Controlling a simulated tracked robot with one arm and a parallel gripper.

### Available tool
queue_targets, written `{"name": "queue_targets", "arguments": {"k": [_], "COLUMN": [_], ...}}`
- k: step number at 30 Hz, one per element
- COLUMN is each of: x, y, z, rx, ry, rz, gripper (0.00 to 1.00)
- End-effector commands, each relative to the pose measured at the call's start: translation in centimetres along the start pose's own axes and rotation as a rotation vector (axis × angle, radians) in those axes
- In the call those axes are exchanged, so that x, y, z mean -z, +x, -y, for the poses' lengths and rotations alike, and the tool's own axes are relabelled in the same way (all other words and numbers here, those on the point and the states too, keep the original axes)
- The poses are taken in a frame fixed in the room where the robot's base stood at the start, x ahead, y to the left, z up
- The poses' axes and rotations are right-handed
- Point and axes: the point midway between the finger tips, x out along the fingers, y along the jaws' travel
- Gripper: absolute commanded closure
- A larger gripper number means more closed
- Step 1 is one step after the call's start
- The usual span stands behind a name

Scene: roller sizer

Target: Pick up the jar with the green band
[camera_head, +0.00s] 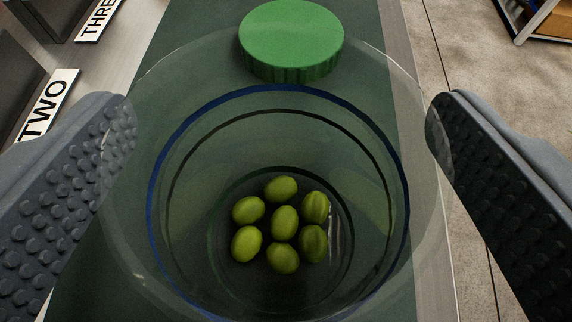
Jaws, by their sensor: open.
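A clear glass jar (180,255) fills the middle of the view, seen from above into its open mouth. The band on it looks blue, with a thin dark ring inside it; I see no green band on this jar. Several green olives (284,222) lie at its bottom. My gripper (283,130) is open, with one studded grey finger on each side of the jar. The fingertips overlap the jar's clear outer edge in the picture; whether they touch it I cannot tell.
A green ribbed lid (291,40) lies just beyond the jar on the dark green surface (195,40). Signs reading TWO (45,108) and THREE (98,17) stand at the left beside dark bins. Pale floor and a shelf (540,20) show at the right.

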Motion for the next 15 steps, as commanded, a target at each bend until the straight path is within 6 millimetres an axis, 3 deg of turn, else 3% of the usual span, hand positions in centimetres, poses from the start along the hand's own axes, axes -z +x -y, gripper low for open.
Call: {"name": "queue_targets", "arguments": {"k": [6, 14, 15], "x": [0.2, 0.2, 0.1], "y": [1.8, 2.0, 2.0], "z": [0.2, 0.2, 0.2], "rx": [0.003, 0.003, 0.002], "ry": [0.001, 0.001, 0.001], "rz": [-0.004, -0.002, -0.002], "gripper": [0.14, 0.14, 0.22]}}
